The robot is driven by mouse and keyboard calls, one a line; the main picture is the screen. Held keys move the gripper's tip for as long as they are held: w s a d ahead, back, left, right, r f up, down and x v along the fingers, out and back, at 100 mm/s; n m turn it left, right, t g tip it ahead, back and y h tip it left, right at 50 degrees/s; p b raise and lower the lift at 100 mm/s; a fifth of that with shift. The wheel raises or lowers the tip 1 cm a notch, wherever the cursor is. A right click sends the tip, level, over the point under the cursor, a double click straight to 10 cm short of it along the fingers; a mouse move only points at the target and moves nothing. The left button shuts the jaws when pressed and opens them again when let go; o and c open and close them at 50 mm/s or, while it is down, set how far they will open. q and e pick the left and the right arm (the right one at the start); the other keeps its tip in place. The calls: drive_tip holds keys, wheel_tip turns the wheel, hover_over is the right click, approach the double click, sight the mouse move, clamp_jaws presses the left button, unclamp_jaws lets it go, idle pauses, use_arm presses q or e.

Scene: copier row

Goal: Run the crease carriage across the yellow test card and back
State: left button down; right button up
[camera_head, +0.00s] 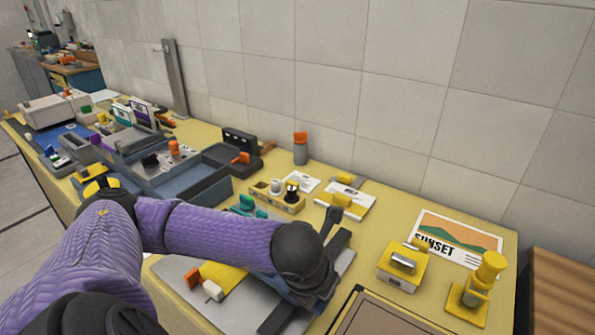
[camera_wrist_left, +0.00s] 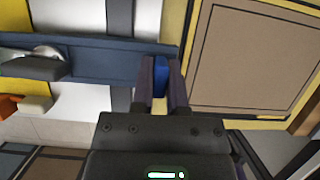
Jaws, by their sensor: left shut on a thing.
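The yellow test card (camera_head: 226,280) lies on a grey board (camera_head: 172,268), partly hidden by my purple left arm. Yellow also shows at the left edge of the left wrist view (camera_wrist_left: 14,14). A dark blue rail (camera_wrist_left: 95,57) runs across the board there. My left gripper (camera_wrist_left: 160,66) is over the rail's right part, shut on a small blue piece (camera_wrist_left: 160,77). Whether this piece belongs to the crease carriage I cannot tell. A dark lever-like part (camera_wrist_left: 32,66) sits on the rail farther left, near the yellow. In the head view my wrist hides the gripper's fingers. My right gripper is not in view.
A brown framed panel (camera_head: 375,318) is close on the right. A yellow stapler-like tool (camera_head: 401,262) and yellow stamp (camera_head: 478,285) stand beyond. A tiled wall bounds the table's back.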

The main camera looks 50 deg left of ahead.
use_arm(q)
drive_tip(key=shift+s+f, duration=0.1)
drive_tip(key=shift+s, duration=0.15)
drive_tip(key=shift+s+d, duration=0.25)
drive_tip(key=shift+s, duration=0.7)
drive_tip(key=shift+s+d, duration=0.25)
drive_tip(key=shift+s, duration=0.7)
drive_tip(key=c, duration=0.8)
unclamp_jaws()
